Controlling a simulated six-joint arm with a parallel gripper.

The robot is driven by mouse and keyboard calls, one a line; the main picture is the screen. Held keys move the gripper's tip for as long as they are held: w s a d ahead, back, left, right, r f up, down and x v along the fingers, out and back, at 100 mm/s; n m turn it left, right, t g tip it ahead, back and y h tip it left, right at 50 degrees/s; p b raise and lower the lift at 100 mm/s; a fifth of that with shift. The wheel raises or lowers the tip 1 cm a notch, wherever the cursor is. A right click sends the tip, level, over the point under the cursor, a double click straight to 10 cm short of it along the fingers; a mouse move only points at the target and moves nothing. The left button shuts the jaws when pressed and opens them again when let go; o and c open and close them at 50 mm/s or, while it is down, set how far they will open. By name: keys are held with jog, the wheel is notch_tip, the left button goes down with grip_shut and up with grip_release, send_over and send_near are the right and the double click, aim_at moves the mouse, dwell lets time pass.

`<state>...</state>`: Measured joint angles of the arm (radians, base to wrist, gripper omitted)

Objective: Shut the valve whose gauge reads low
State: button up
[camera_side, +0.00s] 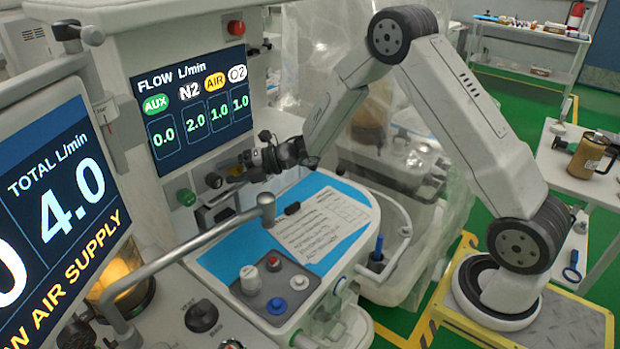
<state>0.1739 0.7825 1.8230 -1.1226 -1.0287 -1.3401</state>
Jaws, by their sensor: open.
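The flow display (194,97) on the cart reads AUX 0.0, N2 2.0, AIR 1.0 and O2 1.0. A green knob (186,197) sits below it at the left, under the AUX column. A dark knob (213,181) sits to its right. My gripper (240,168) is open, in front of the panel below the AIR and O2 columns. Its dark parts hide what is behind them, so I cannot tell which knob it is at or whether it touches one. A nearer screen (62,205) reads total 4.0 with yellow text ending "AIR SUPPLY".
A metal rail (190,245) runs below the panel. The blue worktop (232,258) holds a printed sheet (325,228) and a grey block with several knobs (272,291). Clear plastic sheeting hangs behind my arm. A side table with a mug (592,155) stands at the right.

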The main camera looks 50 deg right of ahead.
grip_shut()
jog(key=shift+r+m+t+y, duration=0.2)
jog(key=shift+m+t+y, duration=0.7)
jog(key=shift+m+y, duration=0.45)
grip_release()
jog(key=shift+s+d, duration=0.1)
